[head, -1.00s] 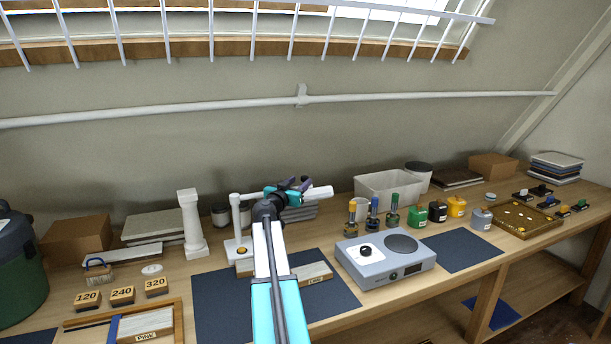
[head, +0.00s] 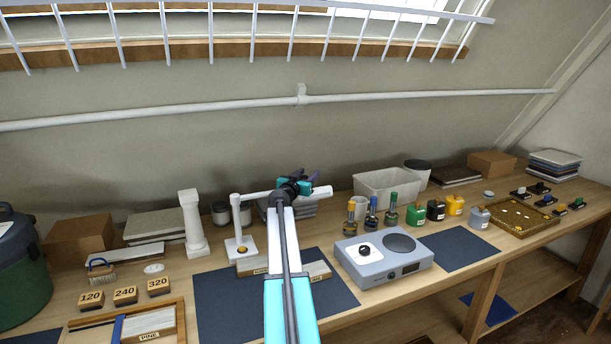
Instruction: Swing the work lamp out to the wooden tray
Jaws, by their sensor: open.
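The white work lamp stands at the back middle of the bench, its post (head: 238,222) upright on a white base with an amber knob. Its arm (head: 257,195) reaches right from the post top, passes behind my wrist, and ends in a white head (head: 321,192). My gripper (head: 308,180) is open at the lamp arm, just left of the head. My wrist hides part of the lamp arm, and contact cannot be told. A shallow brown wooden tray (head: 543,230) with small pale discs lies at the far right. A wooden-framed holder (head: 181,312) with a PINE block is front left.
A white bin (head: 390,182) is at the back. A white column (head: 192,222) stands left of the lamp.

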